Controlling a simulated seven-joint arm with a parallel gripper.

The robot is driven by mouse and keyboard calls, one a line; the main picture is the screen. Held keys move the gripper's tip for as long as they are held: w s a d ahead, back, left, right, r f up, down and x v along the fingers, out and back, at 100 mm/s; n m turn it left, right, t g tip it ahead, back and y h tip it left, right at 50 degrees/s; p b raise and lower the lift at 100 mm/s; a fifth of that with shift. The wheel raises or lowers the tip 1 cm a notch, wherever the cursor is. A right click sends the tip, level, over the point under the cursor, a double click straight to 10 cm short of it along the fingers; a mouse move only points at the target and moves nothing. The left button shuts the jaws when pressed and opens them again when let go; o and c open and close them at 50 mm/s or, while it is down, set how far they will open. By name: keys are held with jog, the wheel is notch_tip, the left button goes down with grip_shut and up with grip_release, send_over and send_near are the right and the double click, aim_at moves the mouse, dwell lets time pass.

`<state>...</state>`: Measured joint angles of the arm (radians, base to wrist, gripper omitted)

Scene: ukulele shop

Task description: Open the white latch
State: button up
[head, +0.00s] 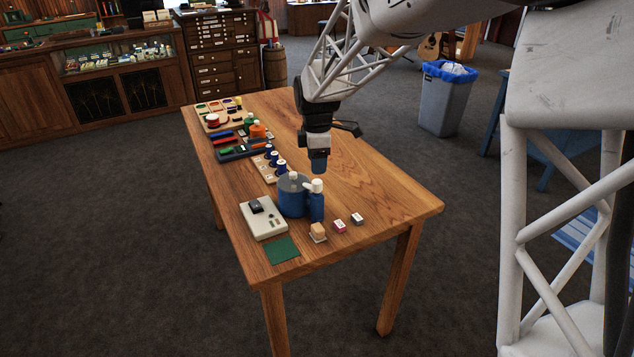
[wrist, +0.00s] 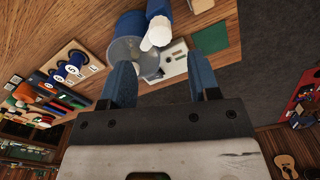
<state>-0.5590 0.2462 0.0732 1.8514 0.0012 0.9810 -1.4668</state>
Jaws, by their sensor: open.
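A white latch-like piece (head: 314,186) sits on top of a narrow blue post or bottle (head: 317,207), beside a wider round blue container (head: 291,198) with a white knob (head: 293,175). In the wrist view, a white rounded end (wrist: 158,32) shows just beyond my fingers, with blue bodies behind it. I cannot tell from the pictures how the latch is set. My gripper (head: 319,163) is above and behind these things, apart from them. In the wrist view, its two blue fingers (wrist: 161,78) stand wide apart with nothing between them.
A pale box with a black switch (head: 263,222) and a green mat (head: 282,249) lie at the near left of the wooden table (head: 365,192). Small blocks (head: 339,226) lie in front. Blue spools (head: 276,160) and trays stand farther left. The table's right side is clear.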

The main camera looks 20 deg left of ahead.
aim_at(317, 181)
jog(key=shift+f, duration=3.6)
jog(key=shift+c, duration=0.5)
jog(key=c, duration=0.8)
